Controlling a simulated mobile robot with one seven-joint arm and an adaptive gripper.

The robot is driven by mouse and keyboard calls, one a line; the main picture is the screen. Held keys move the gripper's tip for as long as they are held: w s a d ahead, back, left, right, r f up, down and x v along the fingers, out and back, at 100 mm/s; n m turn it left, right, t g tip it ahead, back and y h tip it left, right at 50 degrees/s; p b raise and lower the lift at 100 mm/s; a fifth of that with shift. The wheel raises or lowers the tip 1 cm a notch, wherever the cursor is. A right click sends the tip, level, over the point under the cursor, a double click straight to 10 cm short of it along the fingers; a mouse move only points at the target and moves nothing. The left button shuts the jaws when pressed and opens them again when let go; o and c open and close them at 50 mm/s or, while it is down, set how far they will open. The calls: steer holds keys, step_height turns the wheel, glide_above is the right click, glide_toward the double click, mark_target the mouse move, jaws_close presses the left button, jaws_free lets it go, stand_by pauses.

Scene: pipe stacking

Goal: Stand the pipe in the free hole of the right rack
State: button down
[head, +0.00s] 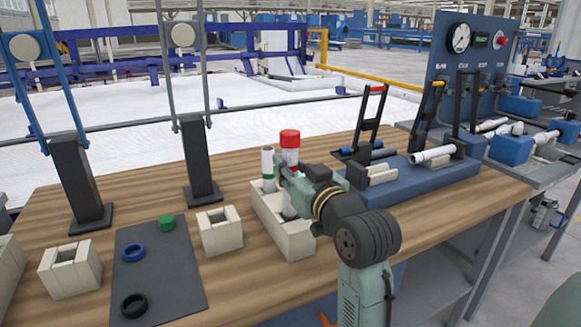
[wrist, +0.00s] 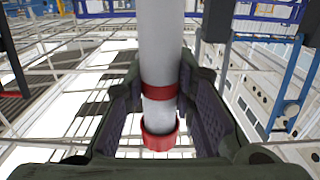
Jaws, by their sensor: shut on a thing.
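The white pipe (head: 291,157) with a red cap is upright in my gripper (head: 290,180), over the long cream rack (head: 293,245). Its lower part shows below my gripper at the rack's opening; I cannot tell whether its bottom end is inside the hole. My gripper is shut on the pipe. In the wrist view the pipe (wrist: 160,50) runs between the fingers (wrist: 158,100), with its red band and red end showing. A second white pipe (head: 268,165) with a green band stands in the rack's back left part, close beside the held pipe.
Small cream blocks (head: 220,232) stand left of the rack, beside a dark mat (head: 170,280) with green, blue and black rings. Two black posts (head: 198,160) stand behind. A blue fixture (head: 430,180) holding white pipe pieces lies at right. Bare wood is in front of the rack.

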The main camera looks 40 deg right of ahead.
steer(key=shift+f, duration=0.2)
steer(key=shift+f+b, duration=2.8)
steer(key=shift+f, duration=0.7)
steer(key=c, duration=1.2)
jaws_free()
steer(key=shift+c, duration=0.2)
steer(key=v, duration=1.2)
steer(key=shift+s, duration=0.1)
